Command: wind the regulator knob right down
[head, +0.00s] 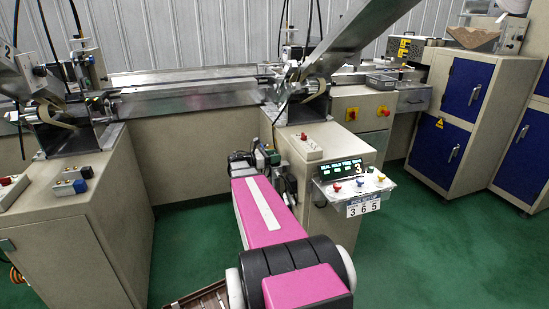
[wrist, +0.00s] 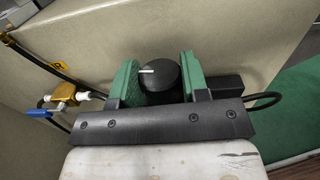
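The regulator knob (wrist: 160,80) is a round black cap with a white pointer line, in the middle of the wrist view. The line points to the left. My gripper (wrist: 159,70) has green fingers, one on each side of the knob, and both appear to touch it. The lower part of the knob is hidden behind the dark gripper bar. In the head view my pink arm reaches to the side of the centre machine cabinet (head: 320,145), and the knob cannot be made out there.
A brass valve (wrist: 64,92) with a blue lever (wrist: 38,113) and black hose sits left of the knob. A control panel (head: 352,186) with coloured knobs juts out right of my arm. Another cabinet (head: 75,220) stands left.

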